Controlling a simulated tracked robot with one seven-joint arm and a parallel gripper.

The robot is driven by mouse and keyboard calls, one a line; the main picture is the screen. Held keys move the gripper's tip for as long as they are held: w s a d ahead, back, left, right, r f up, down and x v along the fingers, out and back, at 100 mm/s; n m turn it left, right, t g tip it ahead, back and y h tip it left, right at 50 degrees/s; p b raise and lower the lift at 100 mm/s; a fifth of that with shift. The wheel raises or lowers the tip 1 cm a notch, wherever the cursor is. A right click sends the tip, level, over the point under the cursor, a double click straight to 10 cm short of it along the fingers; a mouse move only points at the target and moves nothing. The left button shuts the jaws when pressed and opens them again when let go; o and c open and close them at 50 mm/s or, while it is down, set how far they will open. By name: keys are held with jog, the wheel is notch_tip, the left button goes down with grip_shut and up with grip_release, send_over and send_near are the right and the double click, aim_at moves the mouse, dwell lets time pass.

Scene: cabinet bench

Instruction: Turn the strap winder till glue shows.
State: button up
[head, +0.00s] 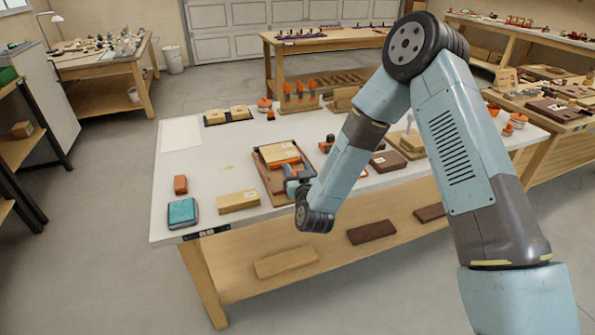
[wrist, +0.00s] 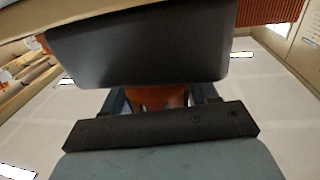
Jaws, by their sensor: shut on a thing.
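A wooden box (head: 278,150) with an orange band around it sits in a brown tray (head: 264,178) in the middle of the white bench. My gripper (head: 291,183) is at the front right of this box, low over the tray. In the wrist view my gripper (wrist: 158,97) has its two dark fingers on either side of an orange-red part, the strap winder (wrist: 155,98), and is shut on it. A dark block of my wrist hides most of the winder. No glue can be made out.
A light wood block (head: 238,202), a teal pad (head: 183,213) and a small orange-brown block (head: 180,184) lie to the left on the bench. A brown block (head: 388,161) lies to the right. The bench's back left holds a pale sheet (head: 181,135).

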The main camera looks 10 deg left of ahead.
jog(key=c, duration=0.4)
jog(key=shift+d+m+t+h, duration=0.2)
jog(key=shift+m+t+h, duration=0.5)
jog(key=shift+m+h, duration=1.15)
jog(key=shift+w+d+m+h, duration=0.15)
jog(key=shift+m+h, duration=0.35)
jog(key=shift+h, duration=0.7)
jog(key=shift+s+d+m+h, duration=0.15)
jog(key=shift+m+h, duration=0.3)
jog(key=shift+h, duration=0.7)
jog(key=shift+w, duration=0.1)
jog(key=o, duration=1)
jog(key=shift+c, duration=0.2)
jog(key=s, duration=1.3)
jog(key=shift+s+a, duration=0.25)
jog(key=shift+s, duration=0.15)
